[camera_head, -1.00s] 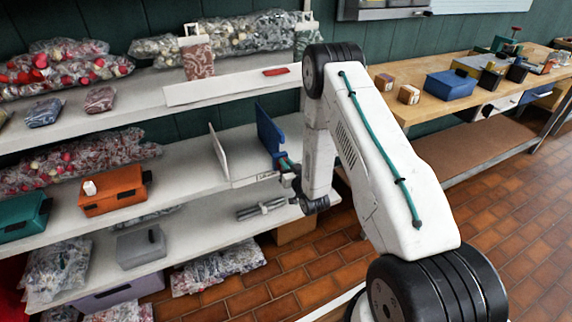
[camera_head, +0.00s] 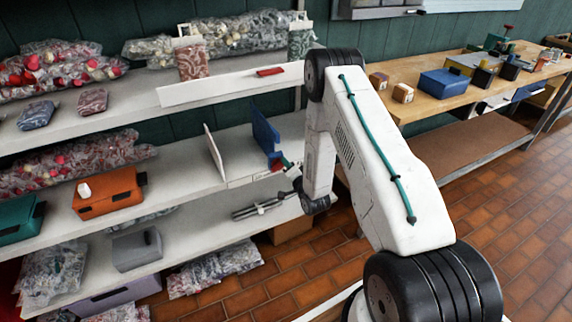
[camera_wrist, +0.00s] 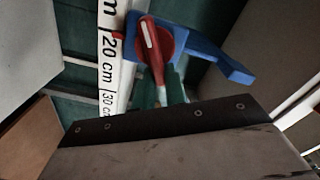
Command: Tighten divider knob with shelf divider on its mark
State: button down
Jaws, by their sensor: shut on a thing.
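The blue shelf divider (camera_head: 264,132) stands upright on the middle shelf (camera_head: 185,160). In the wrist view its blue body (camera_wrist: 205,45) carries a red knob (camera_wrist: 165,42) with a pale stripe on its lever. The divider sits beside a white scale strip (camera_wrist: 107,55) reading 20 cm and 30 cm. A small red mark (camera_wrist: 118,36) shows on the strip just above the 20 cm label, close to the divider's edge. My gripper (camera_wrist: 160,85), with green fingers, is shut on the knob's lever; the fingertips are partly hidden. In the head view it reaches the divider's front (camera_head: 286,163).
A white upright panel (camera_head: 214,151) stands left of the blue divider. An orange case (camera_head: 108,195) and bagged goods fill the shelves further left. A grey clamp-like tool (camera_head: 262,207) lies on the lower shelf. A wooden workbench (camera_head: 430,95) stands at the right.

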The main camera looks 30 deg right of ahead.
jog(key=m, duration=0.2)
jog(key=f+m, duration=0.1)
jog(key=m, duration=0.1)
jog(key=shift+d+f+m, duration=0.1)
jog(key=shift+d+m, duration=0.05)
jog(key=shift+m, duration=0.25)
jog(key=shift+f, duration=0.1)
dwell(0.3)
jog(key=c, duration=1.4)
grip_release()
jog(key=shift+c, duration=0.2)
jog(key=shift+s, duration=0.1)
jog(key=s, duration=0.7)
jog(key=shift+s, duration=0.35)
